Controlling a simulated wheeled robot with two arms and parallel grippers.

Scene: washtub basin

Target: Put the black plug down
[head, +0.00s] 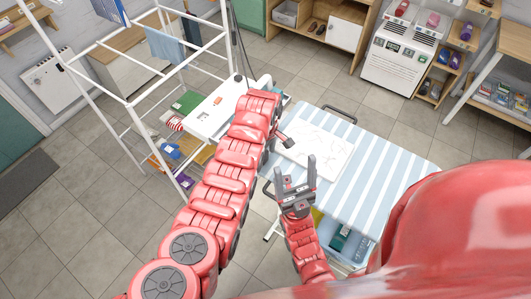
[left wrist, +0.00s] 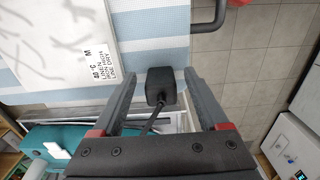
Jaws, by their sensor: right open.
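The black plug (left wrist: 168,86) is a dark block with a cord running back under the gripper. In the head view the plug (head: 287,142) shows just past the end of my left arm, at the left edge of the striped board; my left gripper is mostly hidden by that arm. My right gripper (head: 298,175) is open and empty, pointing up beside the board's near left edge.
A blue-and-white striped board (head: 385,165) carries a white printed sheet (head: 318,150). A white shelf top (head: 212,112) stands left of it, by a white rack frame (head: 128,103). Dark handles (head: 339,114) stick out from the board's cart. Tiled floor (head: 90,210) is free at left.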

